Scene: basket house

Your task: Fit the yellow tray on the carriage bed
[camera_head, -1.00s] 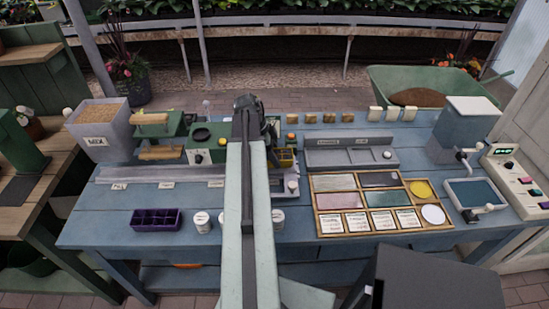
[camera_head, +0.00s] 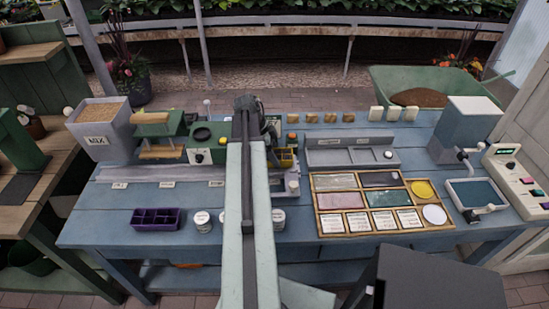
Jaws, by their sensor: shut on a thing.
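The yellow tray (camera_head: 285,157) shows just right of my arm, near the back of the blue bench. Its left part is hidden behind the arm. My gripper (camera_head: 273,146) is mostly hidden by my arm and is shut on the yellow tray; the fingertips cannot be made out. A long grey track (camera_head: 140,174) with small labels runs along the bench toward the tray. A grey end block (camera_head: 293,184) stands just below the tray in the picture. The carriage bed cannot be told apart here; my arm covers the middle of the track.
A purple compartment tray (camera_head: 157,219) and white-lidded jars (camera_head: 202,222) stand in front of the track. A green machine (camera_head: 205,145) and a mix bin (camera_head: 101,130) stand behind it. A wooden sorting frame (camera_head: 316,208) lies right of my arm.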

